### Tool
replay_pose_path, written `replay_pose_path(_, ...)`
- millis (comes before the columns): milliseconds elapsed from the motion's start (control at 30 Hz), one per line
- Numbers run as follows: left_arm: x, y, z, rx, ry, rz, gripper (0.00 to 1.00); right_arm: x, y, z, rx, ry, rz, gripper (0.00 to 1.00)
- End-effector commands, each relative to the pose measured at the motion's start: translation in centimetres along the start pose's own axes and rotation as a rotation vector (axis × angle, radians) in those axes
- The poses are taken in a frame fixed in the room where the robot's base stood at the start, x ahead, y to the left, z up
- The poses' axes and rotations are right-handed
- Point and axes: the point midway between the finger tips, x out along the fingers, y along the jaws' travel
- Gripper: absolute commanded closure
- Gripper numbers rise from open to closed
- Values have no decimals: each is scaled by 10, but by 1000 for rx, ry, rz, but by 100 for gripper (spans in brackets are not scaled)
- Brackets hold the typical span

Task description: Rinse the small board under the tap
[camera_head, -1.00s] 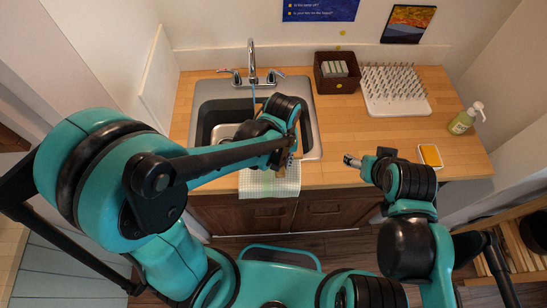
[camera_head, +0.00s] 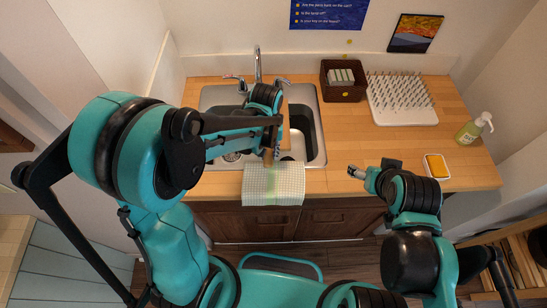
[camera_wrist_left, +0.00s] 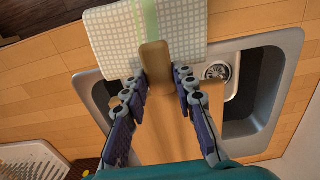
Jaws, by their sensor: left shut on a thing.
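The small wooden board (camera_wrist_left: 155,62) is held between the fingers of my left gripper (camera_wrist_left: 163,84) in the left wrist view, with more wood running back between the fingers. In the head view my left gripper (camera_head: 271,152) is over the sink's front edge, beside the checked cloth; the arm covers much of the board. The tap (camera_head: 257,68) stands behind the sink (camera_head: 312,140), farther back than the gripper. No water shows below its spout now. My right gripper (camera_head: 358,172) is over the counter's front, right of the sink, with nothing seen in it; its jaw opening is unclear.
A checked cloth (camera_head: 274,187) with a green stripe hangs over the counter's front. A brown box (camera_head: 344,92) and a white spiked rack (camera_head: 402,112) stand at the back. A soap bottle (camera_head: 474,128) and a yellow sponge in a dish (camera_head: 437,167) are at the right.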

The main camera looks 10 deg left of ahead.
Motion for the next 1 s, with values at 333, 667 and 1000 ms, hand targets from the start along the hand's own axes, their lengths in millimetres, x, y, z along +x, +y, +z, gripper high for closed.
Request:
replay_pose_path(333,8,-21,-29,-2,1,0,100,7,0,5,0,0,0,31)
replay_pose_path(667,11,-31,-45,0,1,0,100,12,0,8,0,0,0,31)
replay_pose_path(1000,11,-32,-46,0,1,0,100,12,0,8,0,0,0,31)
